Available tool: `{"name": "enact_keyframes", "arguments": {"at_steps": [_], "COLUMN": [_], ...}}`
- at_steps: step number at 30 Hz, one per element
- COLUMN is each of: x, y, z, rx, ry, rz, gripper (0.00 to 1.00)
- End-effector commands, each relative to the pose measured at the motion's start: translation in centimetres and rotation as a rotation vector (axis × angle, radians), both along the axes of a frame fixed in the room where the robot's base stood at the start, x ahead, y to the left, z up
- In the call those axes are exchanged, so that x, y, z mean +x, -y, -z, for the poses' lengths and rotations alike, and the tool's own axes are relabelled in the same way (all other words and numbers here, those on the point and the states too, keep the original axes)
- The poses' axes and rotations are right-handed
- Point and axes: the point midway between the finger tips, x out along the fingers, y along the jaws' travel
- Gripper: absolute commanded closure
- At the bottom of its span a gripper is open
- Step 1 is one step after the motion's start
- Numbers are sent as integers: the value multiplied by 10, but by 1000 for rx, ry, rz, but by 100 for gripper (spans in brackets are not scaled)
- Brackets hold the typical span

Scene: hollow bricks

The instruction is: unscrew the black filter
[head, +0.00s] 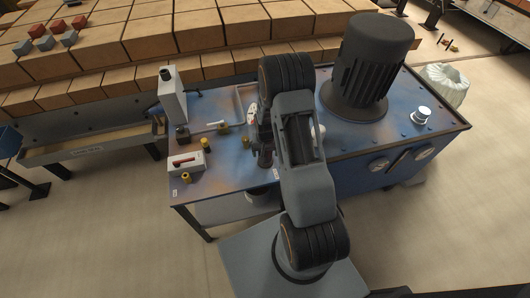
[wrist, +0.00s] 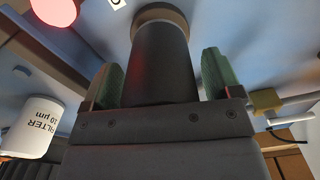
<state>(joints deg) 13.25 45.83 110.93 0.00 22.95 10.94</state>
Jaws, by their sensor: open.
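The black filter (wrist: 162,65) is a dark cylinder in the middle of the wrist view, with a tan collar (wrist: 160,14) at its far end. My gripper (wrist: 163,78) is open, with one green-padded finger on each side of the filter. The pads are very close to its sides; I cannot tell whether they touch. The filter's near end is hidden behind the gripper body. In the head view my arm covers the middle of the blue bench (head: 225,178), and the filter cannot be made out clearly there.
A white filter labelled 10 µm (wrist: 36,128) is at the left of the wrist view, with a red round part (wrist: 55,11) above. A brass fitting with a grey rod (wrist: 266,100) is at right. A big black motor (head: 371,62) stands right of my arm; boxes (head: 155,40) line the back.

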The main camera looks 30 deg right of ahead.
Motion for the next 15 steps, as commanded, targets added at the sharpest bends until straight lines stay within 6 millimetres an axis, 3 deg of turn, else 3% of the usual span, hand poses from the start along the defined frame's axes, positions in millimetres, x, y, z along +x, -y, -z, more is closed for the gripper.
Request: {"name": "enact_keyframes", "arguments": {"at_steps": [2,15], "x": [-6,-5], "y": [-1,-1], "z": [8,8], "rx": [4,4], "ry": [-15,-15], "rz": [44,434], "gripper": [16,16]}}
